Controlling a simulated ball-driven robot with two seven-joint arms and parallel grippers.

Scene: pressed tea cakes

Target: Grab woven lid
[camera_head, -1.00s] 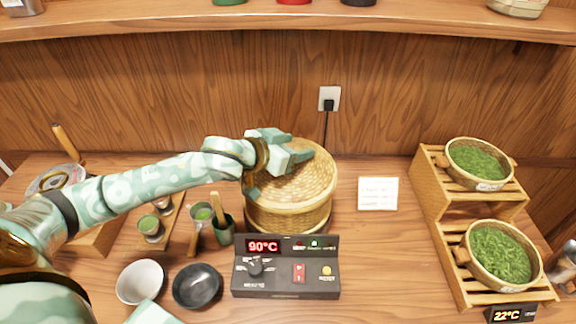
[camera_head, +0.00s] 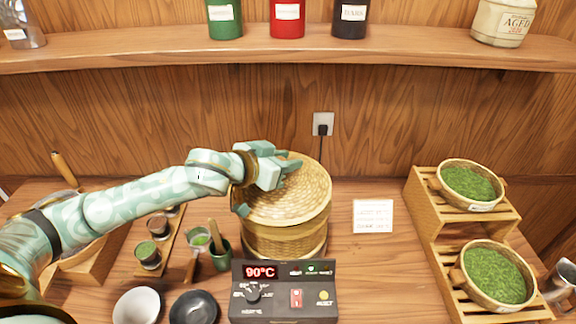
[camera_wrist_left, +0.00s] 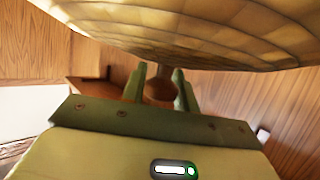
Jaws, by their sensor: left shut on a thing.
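The round woven lid (camera_head: 300,196) is a pale straw disc on top of the woven steamer basket (camera_head: 285,240), behind the control box. My left gripper (camera_head: 288,168) reaches in from the left over the lid's top and is shut on its handle; the fingers hide that part here. In the left wrist view the fingers (camera_wrist_left: 163,88) close on a small brown round part, and the woven lid (camera_wrist_left: 190,30) fills the top of the picture. Whether a gap lies between lid and basket is hard to tell. My right gripper is not in view.
The control box (camera_head: 283,290) reading 90°C stands in front of the basket. Left are cups on a wooden tray (camera_head: 165,245), a green tool cup (camera_head: 221,256) and two bowls. A stepped rack (camera_head: 432,215) holds leaf baskets on the right. A shelf (camera_head: 400,48) hangs above.

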